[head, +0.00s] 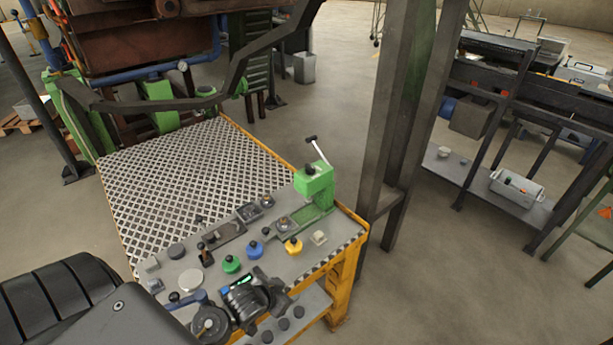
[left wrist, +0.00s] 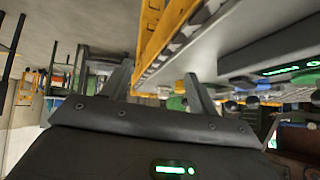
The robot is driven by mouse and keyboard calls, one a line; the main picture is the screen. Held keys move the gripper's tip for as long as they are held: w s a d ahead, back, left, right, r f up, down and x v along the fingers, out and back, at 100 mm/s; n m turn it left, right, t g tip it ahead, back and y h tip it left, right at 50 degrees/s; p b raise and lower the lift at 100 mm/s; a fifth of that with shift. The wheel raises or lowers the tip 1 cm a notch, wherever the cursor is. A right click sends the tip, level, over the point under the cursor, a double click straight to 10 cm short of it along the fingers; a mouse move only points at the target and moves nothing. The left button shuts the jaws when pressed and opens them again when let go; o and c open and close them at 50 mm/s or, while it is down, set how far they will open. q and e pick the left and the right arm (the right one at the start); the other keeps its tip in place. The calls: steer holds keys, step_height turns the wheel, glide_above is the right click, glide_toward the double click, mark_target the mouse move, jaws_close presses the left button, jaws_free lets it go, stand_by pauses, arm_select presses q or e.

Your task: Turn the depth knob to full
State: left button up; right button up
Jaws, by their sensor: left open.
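Coloured knobs stand on the grey control panel (head: 215,285) in the head view: a green knob (head: 231,264), a blue knob (head: 255,249) and a yellow knob (head: 293,246). No label is readable, so I cannot tell which one is the depth knob. My left gripper (head: 272,290) is at the panel's near edge, in front of the green and blue knobs and apart from them. In the left wrist view its two fingers (left wrist: 158,74) are spread with nothing held between them. The gripper hides part of the near edge. My right gripper is not in view.
A green lever unit (head: 314,180) rises at the panel's right end. Dark posts (head: 395,110) stand just beyond it. A patterned plate deck (head: 190,175) lies behind the panel. A lower shelf (head: 310,302) with dark knobs sits under the near edge. Open floor lies right.

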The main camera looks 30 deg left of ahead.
arm_select(q)
steer(key=w+a+r+t, duration=0.1)
steer(key=w+a+r, duration=0.1)
steer(key=w, duration=0.2)
steer(key=w+a+r+t+h, duration=0.1)
steer(key=w+a+r+t, duration=0.1)
steer(key=w+a, duration=0.1)
steer(key=w+a+r+t, duration=0.2)
steer(key=w+r, duration=0.1)
steer(key=w, duration=0.2)
steer(key=shift+w+a+h, duration=0.25)
steer(key=shift+a+h, duration=0.05)
steer(key=shift+a, duration=0.05)
steer(key=w+a+r+m+t+h, duration=0.1)
steer(key=w+a+r+t+h, duration=0.15)
steer(key=w+a+r, duration=0.35)
steer(key=t+h, duration=0.1)
glide_toward(309, 168)
steer(key=shift+m, duration=0.3)
steer(key=b+x, duration=0.3)
steer(key=x, duration=0.1)
steer(key=b+x, duration=0.2)
steer(key=x, duration=0.1)
steer(key=shift+w+f+b, duration=0.25)
steer(key=shift+w+b, duration=0.15)
steer(key=shift+w+d+r+b, duration=0.15)
steer(key=shift+w+b, duration=0.15)
steer(key=shift+w, duration=0.35)
steer(key=shift+t, duration=0.25)
steer(key=c, duration=1)
